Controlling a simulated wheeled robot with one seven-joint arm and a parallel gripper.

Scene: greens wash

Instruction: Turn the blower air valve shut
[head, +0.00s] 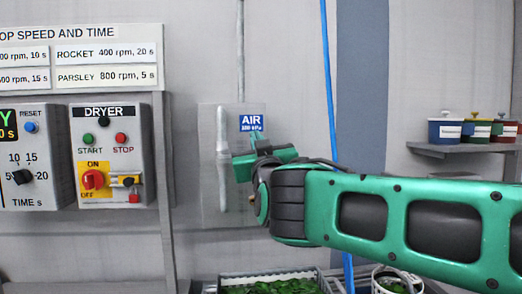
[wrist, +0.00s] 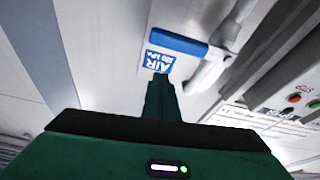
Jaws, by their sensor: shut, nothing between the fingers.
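The air valve sits on a pale wall plate (head: 212,200) with a vertical grey pipe (head: 222,135) and a blue AIR label (head: 252,122). In the wrist view a blue lever handle (wrist: 178,41) sticks out crosswise from the pipe (wrist: 232,30), beside the AIR label (wrist: 158,63). My gripper (head: 257,138) is in front of the plate, right of the pipe, and hides the handle in the head view. In the wrist view its fingers (wrist: 159,78) are shut and empty, tips close below the handle. I cannot tell whether they touch it.
A dryer control box (head: 112,155) with buttons and a red knob is left of the plate. A blue hose (head: 328,90) hangs behind my arm. A shelf (head: 455,149) with several coloured pots is at the right. A crate of greens (head: 270,275) stands below.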

